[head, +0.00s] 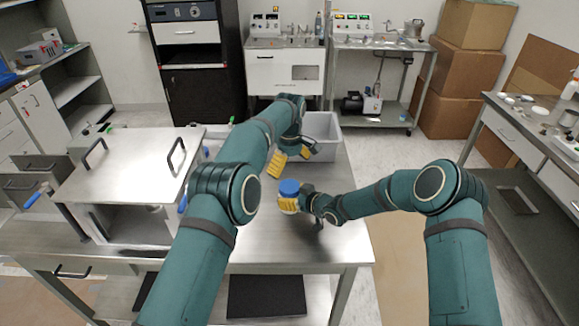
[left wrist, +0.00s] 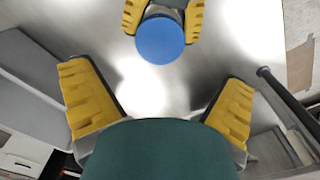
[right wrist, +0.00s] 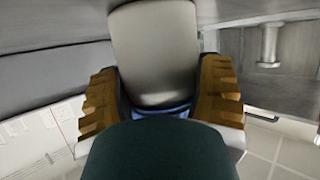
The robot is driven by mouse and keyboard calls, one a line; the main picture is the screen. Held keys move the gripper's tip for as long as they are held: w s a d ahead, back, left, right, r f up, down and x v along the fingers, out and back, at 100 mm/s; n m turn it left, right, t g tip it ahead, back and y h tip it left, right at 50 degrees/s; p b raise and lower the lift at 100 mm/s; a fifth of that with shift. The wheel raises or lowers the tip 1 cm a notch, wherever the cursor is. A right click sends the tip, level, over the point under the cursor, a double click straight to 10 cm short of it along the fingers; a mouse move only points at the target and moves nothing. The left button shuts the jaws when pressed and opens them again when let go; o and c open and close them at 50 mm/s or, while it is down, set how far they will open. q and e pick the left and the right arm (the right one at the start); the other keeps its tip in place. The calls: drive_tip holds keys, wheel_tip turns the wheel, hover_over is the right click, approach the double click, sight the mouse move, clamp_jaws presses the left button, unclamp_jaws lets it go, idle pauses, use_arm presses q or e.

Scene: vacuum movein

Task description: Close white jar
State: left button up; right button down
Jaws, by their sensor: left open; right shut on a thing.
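The white jar (right wrist: 155,50) with its blue lid (head: 289,187) is in my right gripper (head: 290,205) above the steel table. The yellow fingers of my right gripper are shut around it, and little of the jar's body shows in the head view. From above, the round blue lid (left wrist: 160,40) shows between those fingers in the left wrist view. A blue rim shows at the jar's near end in the right wrist view. My left gripper (head: 291,159) is open and empty, just behind the jar and apart from it. Whether the lid is fully seated I cannot tell.
A steel chamber (head: 130,165) with handles stands at the left of the table (head: 330,240). A grey bin (head: 322,133) stands at the table's back right. The table's front right is clear. A side bench (head: 530,140) with small items is at the right.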

sight(290, 186)
use_arm(q)
drive_tip(key=shift+f, duration=4.05)
drive_tip(key=c, duration=1.3)
drive_tip(key=shift+c, duration=0.2)
drive_tip(key=m, duration=0.3)
